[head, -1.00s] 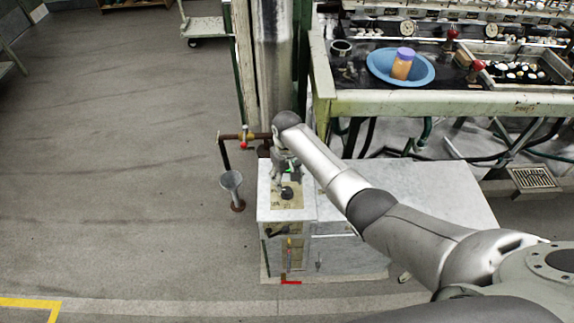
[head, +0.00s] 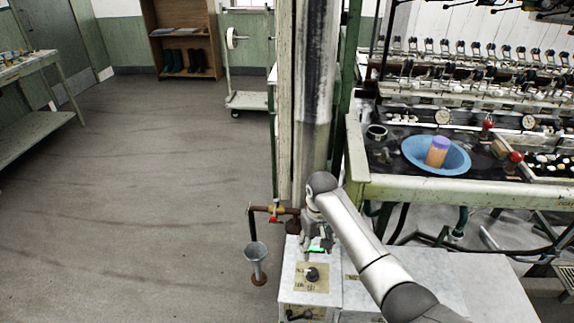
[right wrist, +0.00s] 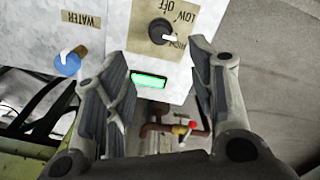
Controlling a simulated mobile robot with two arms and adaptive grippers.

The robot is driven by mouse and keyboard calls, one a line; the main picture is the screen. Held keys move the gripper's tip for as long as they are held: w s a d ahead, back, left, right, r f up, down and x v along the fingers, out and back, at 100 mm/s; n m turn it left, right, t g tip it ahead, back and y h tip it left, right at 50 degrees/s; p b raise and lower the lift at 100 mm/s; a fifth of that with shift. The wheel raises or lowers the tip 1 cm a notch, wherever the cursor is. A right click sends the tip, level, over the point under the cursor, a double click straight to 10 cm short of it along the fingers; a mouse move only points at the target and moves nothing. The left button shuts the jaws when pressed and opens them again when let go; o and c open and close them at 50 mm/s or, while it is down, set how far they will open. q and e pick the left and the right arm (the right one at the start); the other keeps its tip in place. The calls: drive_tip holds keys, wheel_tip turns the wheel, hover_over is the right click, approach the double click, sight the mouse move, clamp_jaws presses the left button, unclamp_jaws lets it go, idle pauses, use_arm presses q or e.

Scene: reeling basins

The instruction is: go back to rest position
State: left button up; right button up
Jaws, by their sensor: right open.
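My right gripper (head: 317,243) is at the end of my right arm, above the back part of a white control cabinet (head: 296,262). In the right wrist view its two fingers (right wrist: 158,52) are spread apart with nothing between them. A black knob (head: 312,274) on a tan label sits on the cabinet, apart from the fingers; it also shows in the right wrist view (right wrist: 162,31), where the label reads LOW and OFF. A lit green display (right wrist: 149,81) shows between the fingers. My left gripper is out of view.
A blue basin (head: 460,164) holding an orange jar with a purple lid (head: 437,151) is on the reeling bench (head: 450,190) at right. The floor at left is clear.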

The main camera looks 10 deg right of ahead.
drive_tip(key=s+a+f+t, duration=0.1)
drive_tip(key=s+f, duration=0.2)
drive_tip(key=s, duration=0.5)
drive_tip(key=s+f+t, duration=0.1)
drive_tip(key=s+f, duration=0.2)
drive_tip(key=s, duration=0.6)
drive_tip(key=s+d+r+t, duration=0.15)
drive_tip(key=s+r, duration=0.25)
drive_tip(key=s, duration=0.4)
drive_tip(key=s+d+r, duration=0.3)
drive_tip(key=s, duration=0.5)
wheel_tip(320, 180, down, 24)
drive_tip(key=g, duration=0.1)
drive_tip(key=s+d+f+g, duration=0.1)
drive_tip(key=s+d+f, duration=0.1)
drive_tip(key=s+f, duration=1.5)
drive_tip(key=shift+s+d+f, duration=0.2)
drive_tip(key=shift+s+f, duration=0.15)
drive_tip(key=shift+s, duration=0.1)
drive_tip(key=shift+g, duration=0.25)
